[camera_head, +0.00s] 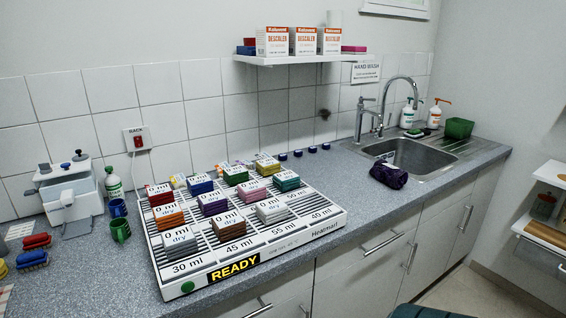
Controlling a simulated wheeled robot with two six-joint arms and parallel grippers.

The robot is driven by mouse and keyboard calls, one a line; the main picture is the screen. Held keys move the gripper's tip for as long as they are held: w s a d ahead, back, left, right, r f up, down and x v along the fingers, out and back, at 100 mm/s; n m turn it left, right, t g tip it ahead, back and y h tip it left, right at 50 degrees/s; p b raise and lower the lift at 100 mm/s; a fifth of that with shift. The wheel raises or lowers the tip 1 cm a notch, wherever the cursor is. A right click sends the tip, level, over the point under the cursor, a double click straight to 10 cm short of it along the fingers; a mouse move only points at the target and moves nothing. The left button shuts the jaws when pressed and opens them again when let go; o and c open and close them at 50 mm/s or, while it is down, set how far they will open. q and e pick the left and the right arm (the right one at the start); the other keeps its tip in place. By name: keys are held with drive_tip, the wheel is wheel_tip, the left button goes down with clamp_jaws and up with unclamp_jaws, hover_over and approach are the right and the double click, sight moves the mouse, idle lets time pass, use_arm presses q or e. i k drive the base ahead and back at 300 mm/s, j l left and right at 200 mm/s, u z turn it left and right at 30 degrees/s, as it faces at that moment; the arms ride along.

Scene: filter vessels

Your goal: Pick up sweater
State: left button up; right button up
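A dark purple bundled cloth (388,174), the only thing here that looks like a sweater, lies on the speckled grey counter (345,185). It sits at the front left corner of the sink (410,155), close to the counter's front edge. It looks folded or rolled up, and I cannot make out sleeves or a collar. Nothing is touching it from above. Neither of my grippers shows in the head view.
A white slatted rack (215,262) with several coloured blocks and a "READY" display fills the counter's middle. The counter between rack and cloth is mostly free.

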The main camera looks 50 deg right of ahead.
sight(396, 178)
drive_tip(key=k+j+z, duration=0.1)
drive_tip(key=k+j, duration=0.15)
drive_tip(key=k+j+z, duration=0.15)
drive_tip(key=k, duration=0.25)
drive_tip(key=z, duration=1.85)
drive_tip(key=u, duration=0.4)
drive_tip(key=i+l+u, duration=0.15)
drive_tip(key=u, duration=0.65)
drive_tip(key=l+u, duration=0.2)
drive_tip(key=u, duration=0.25)
drive_tip(key=i+l+u, duration=0.1)
drive_tip(key=l+u, duration=0.2)
drive_tip(key=l, duration=0.15)
drive_tip(key=i+l+u, duration=0.1)
drive_tip(key=l+u, duration=0.2)
drive_tip(key=l, duration=1.3)
drive_tip(key=l+u, duration=0.25)
drive_tip(key=k+l+u, duration=0.2)
drive_tip(key=l, duration=0.2)
drive_tip(key=i+l+z, duration=0.1)
drive_tip(key=z, duration=0.15)
drive_tip(key=i+l+z, duration=0.1)
drive_tip(key=z, duration=0.2)
